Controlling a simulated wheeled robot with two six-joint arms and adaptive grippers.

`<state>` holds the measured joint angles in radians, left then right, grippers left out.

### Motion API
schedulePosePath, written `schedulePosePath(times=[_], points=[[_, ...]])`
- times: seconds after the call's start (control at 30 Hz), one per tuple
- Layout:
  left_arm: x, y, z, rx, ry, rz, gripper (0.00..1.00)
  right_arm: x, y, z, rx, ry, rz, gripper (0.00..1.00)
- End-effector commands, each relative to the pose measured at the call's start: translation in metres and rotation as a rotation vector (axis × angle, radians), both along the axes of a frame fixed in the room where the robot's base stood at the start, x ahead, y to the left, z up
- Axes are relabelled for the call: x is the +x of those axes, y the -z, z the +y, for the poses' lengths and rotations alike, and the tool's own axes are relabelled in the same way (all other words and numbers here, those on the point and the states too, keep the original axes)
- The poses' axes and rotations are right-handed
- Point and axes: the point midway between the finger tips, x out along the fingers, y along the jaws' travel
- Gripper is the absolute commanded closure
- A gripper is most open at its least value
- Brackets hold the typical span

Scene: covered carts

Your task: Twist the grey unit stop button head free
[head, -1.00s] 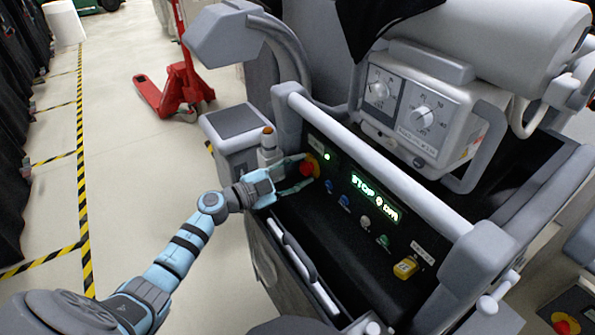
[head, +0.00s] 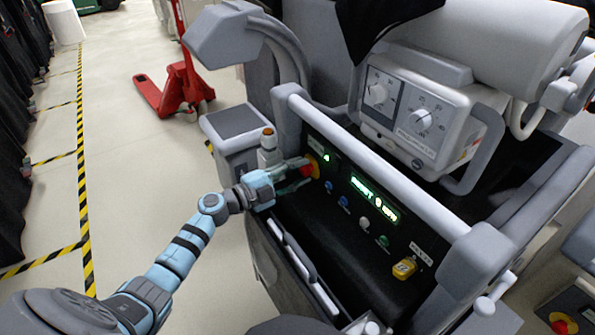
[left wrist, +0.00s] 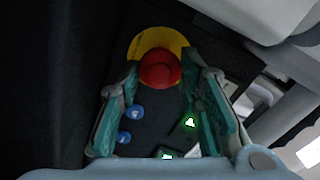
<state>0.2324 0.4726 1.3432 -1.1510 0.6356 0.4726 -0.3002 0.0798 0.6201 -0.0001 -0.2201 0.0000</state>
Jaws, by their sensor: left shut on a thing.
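The grey unit's panel (head: 345,231) carries a red stop button head (head: 311,169) on a yellow disc, at the panel's left end. The button also shows in the left wrist view (left wrist: 160,67), with the yellow disc (left wrist: 141,43) behind it. My left gripper (head: 302,172) reaches it from the left and is shut on the red head, one finger on each side. The lit green display (head: 374,197) is too blurred to read surely; a small green light (head: 326,156) is near the button. My right gripper is not in view.
A grey rail (head: 375,165) runs above the panel. An orange-topped post (head: 268,142) stands close to my left gripper. Blue, white and green buttons and a yellow switch (head: 404,268) sit farther right. Another red button (head: 563,325) is at bottom right. Floor at left is open.

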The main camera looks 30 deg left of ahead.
Motion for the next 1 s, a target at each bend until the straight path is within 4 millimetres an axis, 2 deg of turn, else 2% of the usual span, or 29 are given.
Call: schedulePosePath(times=[0.4, 0.9, 0.93, 1.0], points=[[0.0003, 0.0005, -0.0006, 0.178, 0.0, -0.105, 0.95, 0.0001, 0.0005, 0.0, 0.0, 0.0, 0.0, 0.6], [0.0002, 0.0003, -0.0001, 0.2, 0.0, -0.119, 0.95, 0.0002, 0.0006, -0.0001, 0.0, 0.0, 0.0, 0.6], [0.0002, 0.0002, -0.0001, 0.2, 0.0, -0.119, 0.66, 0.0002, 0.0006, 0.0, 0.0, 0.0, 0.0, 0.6], [0.0002, 0.0002, -0.0001, 0.201, -0.001, -0.119, 0.55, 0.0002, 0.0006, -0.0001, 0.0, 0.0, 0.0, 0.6]])
